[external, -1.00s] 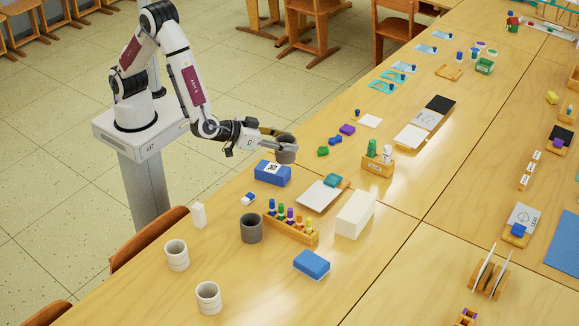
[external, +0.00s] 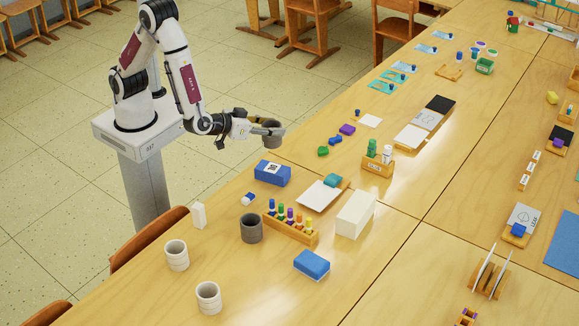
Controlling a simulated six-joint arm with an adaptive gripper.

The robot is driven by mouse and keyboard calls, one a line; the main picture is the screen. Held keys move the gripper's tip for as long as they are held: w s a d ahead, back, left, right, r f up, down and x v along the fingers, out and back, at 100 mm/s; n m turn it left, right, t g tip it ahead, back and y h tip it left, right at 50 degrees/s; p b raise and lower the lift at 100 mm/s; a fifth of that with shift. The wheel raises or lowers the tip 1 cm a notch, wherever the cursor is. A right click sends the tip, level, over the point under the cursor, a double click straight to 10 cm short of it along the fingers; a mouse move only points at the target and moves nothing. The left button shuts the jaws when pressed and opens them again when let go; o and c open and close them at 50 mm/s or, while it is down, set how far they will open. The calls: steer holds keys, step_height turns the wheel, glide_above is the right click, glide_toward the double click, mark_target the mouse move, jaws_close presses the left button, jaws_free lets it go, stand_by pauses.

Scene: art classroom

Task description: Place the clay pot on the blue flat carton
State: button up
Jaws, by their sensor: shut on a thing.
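My gripper (external: 268,129) is shut on a dark grey clay pot (external: 272,137). It holds the pot upright in the air near the table's left edge. A blue carton (external: 272,172) with a white-and-black label on top lies on the table below the pot in the picture, clearly apart from it. Another flat blue block (external: 312,264) with a pale underside lies nearer the front. The fingers partly hide the pot's upper side.
A second dark grey pot (external: 251,228) stands beside a wooden rack (external: 290,228) of coloured pegs. Two pale cups (external: 177,255) stand at the front left. A white block (external: 355,214), a pale pad (external: 318,196) and a bottle holder (external: 377,165) lie right of the carton.

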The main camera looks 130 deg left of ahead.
mark_target(265, 140)
steer(key=shift+f, duration=2.8)
steer(key=shift+f, duration=2.05)
steer(key=shift+f, duration=0.15)
steer(key=o, duration=1.2)
steer(key=shift+s+d+r, duration=0.15)
steer(key=shift+d+r, duration=0.15)
steer(key=shift+d, duration=0.15)
steer(key=shift+v, duration=5.55)
